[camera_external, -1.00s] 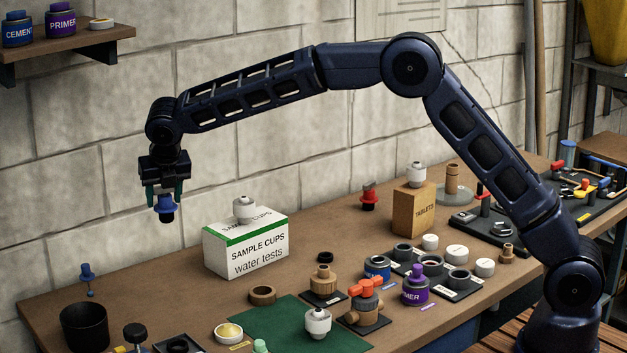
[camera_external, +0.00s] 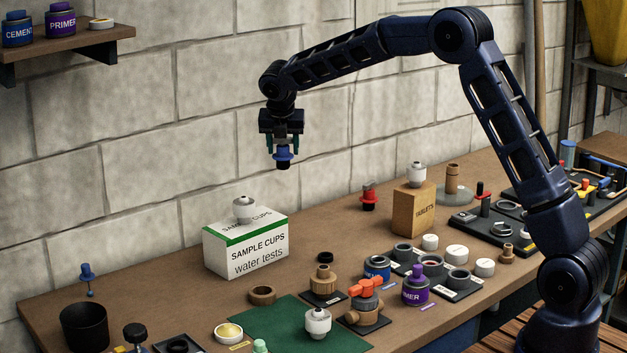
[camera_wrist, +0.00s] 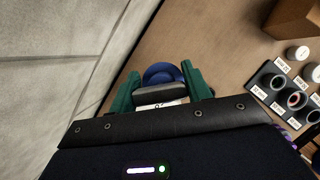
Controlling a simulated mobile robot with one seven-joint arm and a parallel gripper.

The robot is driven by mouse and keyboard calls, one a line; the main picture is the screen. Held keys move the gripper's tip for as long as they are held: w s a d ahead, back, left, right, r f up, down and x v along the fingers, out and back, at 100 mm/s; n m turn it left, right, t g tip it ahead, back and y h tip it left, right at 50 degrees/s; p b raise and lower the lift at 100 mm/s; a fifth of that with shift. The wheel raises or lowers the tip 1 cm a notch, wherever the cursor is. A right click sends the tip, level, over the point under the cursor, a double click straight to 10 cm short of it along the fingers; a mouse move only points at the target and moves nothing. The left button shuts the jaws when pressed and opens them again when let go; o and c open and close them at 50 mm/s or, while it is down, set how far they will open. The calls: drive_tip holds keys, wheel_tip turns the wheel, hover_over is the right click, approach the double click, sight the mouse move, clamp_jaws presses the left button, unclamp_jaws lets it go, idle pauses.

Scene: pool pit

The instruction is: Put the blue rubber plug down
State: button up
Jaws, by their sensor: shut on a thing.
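My gripper (camera_external: 283,146) is shut on the blue rubber plug (camera_external: 283,155), which has a dark lower end. It holds the plug upright in the air, above and to the right of the sample cups box. In the wrist view the blue plug (camera_wrist: 162,73) shows between the green fingers of my gripper (camera_wrist: 160,88). Its underside is hidden there.
The white sample cups box (camera_external: 245,250) stands on the workbench (camera_external: 150,285) with a white valve (camera_external: 243,209) on top. A cardboard tablets box (camera_external: 413,211) and a red plug (camera_external: 369,197) stand to the right. Fittings crowd the front around a green mat (camera_external: 265,330).

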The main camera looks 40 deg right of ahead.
drive_tip(key=d+f, duration=0.1)
drive_tip(key=f, duration=1.2)
drive_tip(key=d+f, duration=0.1)
drive_tip(key=f, duration=0.6)
drive_tip(key=shift+d, duration=0.35)
drive_tip(key=shift+f, duration=0.15)
drive_tip(key=o, duration=1)
